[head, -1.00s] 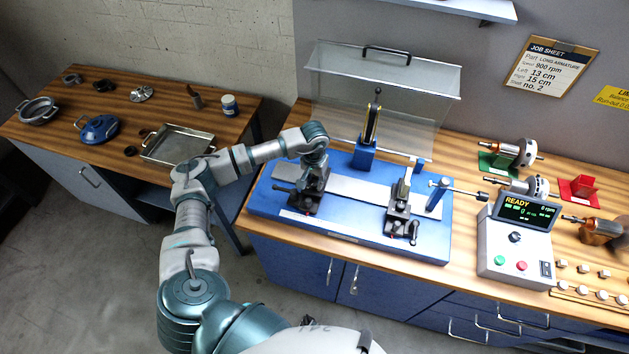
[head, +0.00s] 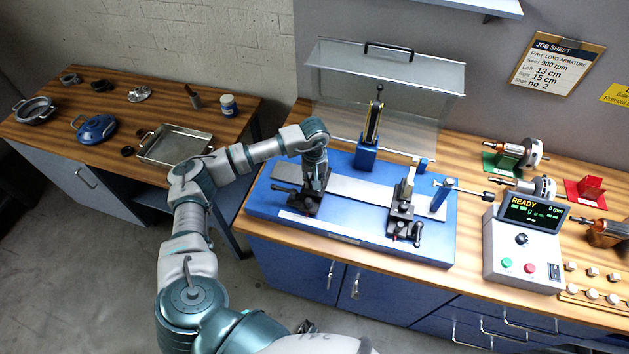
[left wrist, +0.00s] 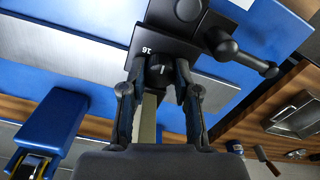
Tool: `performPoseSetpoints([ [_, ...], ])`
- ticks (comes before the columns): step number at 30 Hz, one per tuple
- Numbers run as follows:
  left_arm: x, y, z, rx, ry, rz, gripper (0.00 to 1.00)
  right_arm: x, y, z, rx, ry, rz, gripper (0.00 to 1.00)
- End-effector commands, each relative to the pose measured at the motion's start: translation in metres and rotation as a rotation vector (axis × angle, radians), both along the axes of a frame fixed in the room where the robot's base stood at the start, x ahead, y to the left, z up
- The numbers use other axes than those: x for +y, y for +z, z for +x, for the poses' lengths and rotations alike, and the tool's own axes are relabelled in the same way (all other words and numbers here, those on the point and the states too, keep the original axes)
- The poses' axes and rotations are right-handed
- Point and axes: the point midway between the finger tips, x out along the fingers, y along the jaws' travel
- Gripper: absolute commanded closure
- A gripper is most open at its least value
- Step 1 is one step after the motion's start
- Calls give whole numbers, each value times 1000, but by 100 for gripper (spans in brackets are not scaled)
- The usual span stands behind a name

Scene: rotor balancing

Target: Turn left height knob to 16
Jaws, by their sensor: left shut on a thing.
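My left gripper (head: 314,180) reaches down over the left support (head: 303,204) of the blue balancing machine (head: 270,210). In the left wrist view its two fingers (left wrist: 159,82) are shut on opposite sides of a round black knob (left wrist: 160,69). The knob has a short white mark on its face. A white number beside it, seen upside down, looks like 16 (left wrist: 146,50). The fingers hide the knob's sides and other scale numbers. In the head view the gripper hides the knob. My right gripper is not in view.
The right support (head: 402,215) stands further along the bed. A black lever (left wrist: 245,55) sticks out near the left support. A clear hood (head: 385,85) stands behind. The control box (head: 520,255) reads READY. The job sheet (head: 557,66) lists left 13 cm, right 15 cm.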

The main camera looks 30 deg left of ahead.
Motion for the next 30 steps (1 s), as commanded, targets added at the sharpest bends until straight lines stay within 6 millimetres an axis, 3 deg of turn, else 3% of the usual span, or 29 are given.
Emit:
performPoseSetpoints([
  [10,0,0,0,0,3,0,100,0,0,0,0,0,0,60],
  [11,0,0,0,0,3,0,62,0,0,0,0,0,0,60],
  [13,0,0,0,-1,2,1,45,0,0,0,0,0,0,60],
  [23,0,2,0,-1,1,0,44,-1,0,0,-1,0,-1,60],
  [26,0,11,1,-3,1,-1,44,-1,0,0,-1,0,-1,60],
  [30,0,38,1,-4,0,-1,44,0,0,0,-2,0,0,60],
])
